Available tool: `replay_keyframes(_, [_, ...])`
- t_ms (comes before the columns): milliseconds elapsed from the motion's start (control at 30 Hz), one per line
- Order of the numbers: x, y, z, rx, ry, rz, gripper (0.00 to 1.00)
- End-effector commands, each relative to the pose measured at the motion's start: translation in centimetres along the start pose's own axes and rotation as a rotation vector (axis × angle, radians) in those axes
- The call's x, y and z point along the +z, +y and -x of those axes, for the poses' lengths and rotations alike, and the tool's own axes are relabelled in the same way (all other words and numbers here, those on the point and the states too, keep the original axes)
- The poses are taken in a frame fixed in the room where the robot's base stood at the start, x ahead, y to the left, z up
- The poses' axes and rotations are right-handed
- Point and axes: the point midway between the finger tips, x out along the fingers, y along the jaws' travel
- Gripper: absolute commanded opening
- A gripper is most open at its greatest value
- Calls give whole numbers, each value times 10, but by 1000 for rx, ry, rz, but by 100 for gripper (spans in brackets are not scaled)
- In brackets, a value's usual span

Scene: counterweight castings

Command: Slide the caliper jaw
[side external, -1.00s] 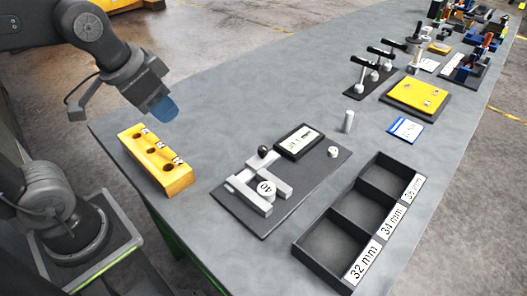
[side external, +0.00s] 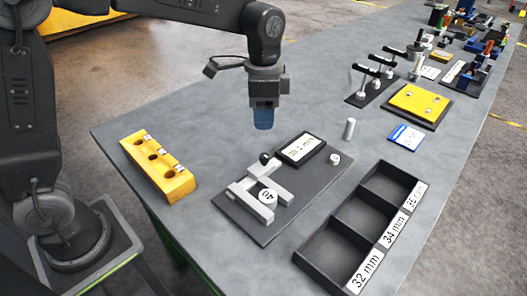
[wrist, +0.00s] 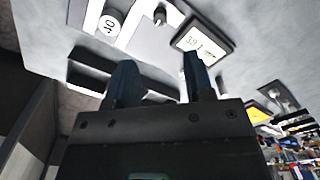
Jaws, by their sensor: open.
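The caliper (side external: 255,195) is a light grey fixture with two jaws on a dark plate (side external: 310,188). A white round piece marked 40 (side external: 267,197) sits between its jaws. A black ball knob (side external: 265,159) stands at the back of the caliper. A display (side external: 301,148) beside it shows a reading in mm, too small to read surely. My gripper (side external: 264,122) is open and empty, pointing down above and behind the knob and display. In the wrist view its two blue fingers (wrist: 160,80) are apart, with the 40 piece (wrist: 110,25) and display (wrist: 204,38) beyond them.
A yellow block with several holes (side external: 158,165) lies at left. A dark three-compartment tray labelled 32, 34 and 36 mm (side external: 345,243) is at front right, empty. A small grey cylinder (side external: 349,129) stands behind the plate. Toggle clamps and a yellow plate (side external: 417,102) lie farther back.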

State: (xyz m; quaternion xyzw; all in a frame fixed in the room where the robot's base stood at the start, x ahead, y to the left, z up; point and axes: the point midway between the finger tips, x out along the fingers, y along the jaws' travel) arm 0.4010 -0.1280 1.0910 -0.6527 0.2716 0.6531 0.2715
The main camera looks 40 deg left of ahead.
Motion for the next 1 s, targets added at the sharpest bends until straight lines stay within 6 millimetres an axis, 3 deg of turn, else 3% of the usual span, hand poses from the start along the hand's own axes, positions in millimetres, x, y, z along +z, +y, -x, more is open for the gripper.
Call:
replay_keyframes(300, [1, 0, -67, 3, -4, 2, 48])
replay_keyframes(500, [1, 0, -98, 2, -2, 3, 48])
replay_keyframes(700, [1, 0, -111, 1, -1, 3, 48])
replay_keyframes(1000, [0, 0, -113, 0, 1, 3, 47])
